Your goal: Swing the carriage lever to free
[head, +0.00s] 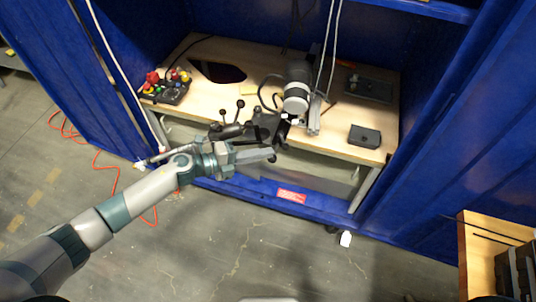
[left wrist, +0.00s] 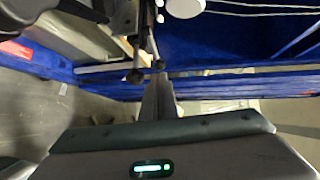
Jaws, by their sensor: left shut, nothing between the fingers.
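The black carriage mechanism (head: 264,124) sits at the front edge of the wooden bench. Several dark levers with round ball knobs stick out of it; one knob (head: 240,103) stands up at its left. I cannot tell which is the carriage lever. My left gripper (head: 272,154) is shut and empty, just in front of the bench edge and below the mechanism, close to its lower knobs. In the left wrist view the shut fingers (left wrist: 158,98) point towards two dark ball knobs, one (left wrist: 135,76) left of the fingertips and one (left wrist: 159,65) just beyond them. Contact is unclear. My right gripper is out of view.
A grey and white cylinder (head: 297,88) stands behind the mechanism, with cables around it. A control box (head: 168,88) with coloured buttons is at the bench's left, a black block (head: 365,136) at its right.

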